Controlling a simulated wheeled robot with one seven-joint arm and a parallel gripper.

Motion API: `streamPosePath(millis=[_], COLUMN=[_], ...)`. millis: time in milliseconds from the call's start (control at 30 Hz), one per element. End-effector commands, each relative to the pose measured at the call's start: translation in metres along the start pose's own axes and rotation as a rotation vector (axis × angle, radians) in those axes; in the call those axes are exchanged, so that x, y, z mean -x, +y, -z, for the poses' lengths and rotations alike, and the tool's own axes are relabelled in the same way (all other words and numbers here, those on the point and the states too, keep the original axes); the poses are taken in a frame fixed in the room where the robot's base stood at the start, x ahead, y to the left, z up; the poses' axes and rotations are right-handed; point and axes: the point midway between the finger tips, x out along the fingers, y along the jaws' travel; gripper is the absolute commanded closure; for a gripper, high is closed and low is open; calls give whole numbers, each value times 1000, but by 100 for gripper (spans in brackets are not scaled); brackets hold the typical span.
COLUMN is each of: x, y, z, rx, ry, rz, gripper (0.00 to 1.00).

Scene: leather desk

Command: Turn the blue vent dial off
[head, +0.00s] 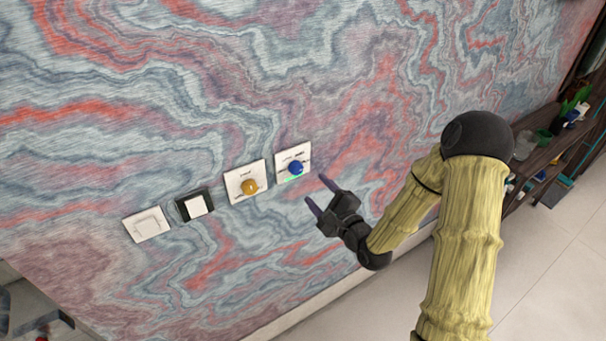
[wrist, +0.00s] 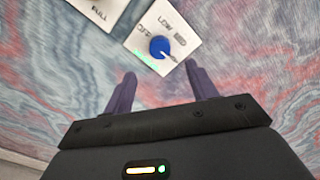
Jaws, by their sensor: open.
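The blue vent dial (head: 295,168) is on a white wall plate (head: 283,156), the rightmost in a slanted row. In the wrist view, the blue dial (wrist: 160,47) shows a pale pointer mark toward its lower right. OFF is lettered at the dial's left and LOW above it; other marks at the right are too small to read. A green glow shows beside the dial at lower left. My gripper (head: 317,188) is open and empty, to the lower right of the dial and apart from it. In the wrist view, its purple fingers (wrist: 160,72) point toward the plate.
A plate with a yellow knob (head: 249,187) is left of the blue dial. Further left are a black-framed switch (head: 196,206) and a white switch (head: 147,224). A dark shelf (head: 540,155) with small items stands at the far right. The wall around the plates is clear.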

Motion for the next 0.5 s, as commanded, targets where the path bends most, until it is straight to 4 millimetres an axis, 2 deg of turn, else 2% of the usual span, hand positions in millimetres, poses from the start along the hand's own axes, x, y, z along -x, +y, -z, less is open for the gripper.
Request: streamPosePath(millis=[300, 500], x=[-55, -79], y=[-2, -1], z=[-2, -1], rx=[2, 0], ry=[-2, -1], rz=[0, -1], gripper=[43, 43])
